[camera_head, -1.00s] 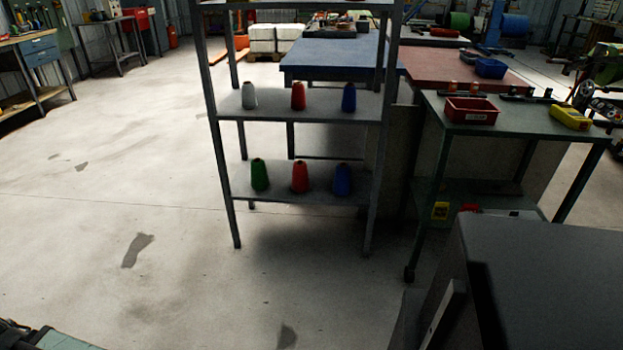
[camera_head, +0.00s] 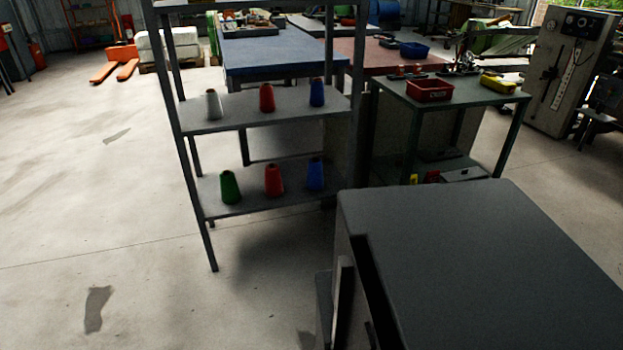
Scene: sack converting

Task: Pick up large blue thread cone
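Two blue thread cones stand upright on a grey shelf rack (camera_head: 190,193). One blue cone (camera_head: 317,94) is at the right end of the upper visible shelf, beside a red cone (camera_head: 267,98). The other blue cone (camera_head: 316,175) is at the right end of the lower shelf, beside another red cone (camera_head: 273,181). The lower blue one looks slightly bigger, but I cannot be sure which is the large one. My gripper is not in view.
A grey cone (camera_head: 214,105) and a green cone (camera_head: 230,188) stand at the left ends. A large dark flat-topped block (camera_head: 470,240) fills the lower right, close to me. A green table (camera_head: 465,96) holds a red bin (camera_head: 429,91). Floor (camera_head: 150,290) left of the rack is clear.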

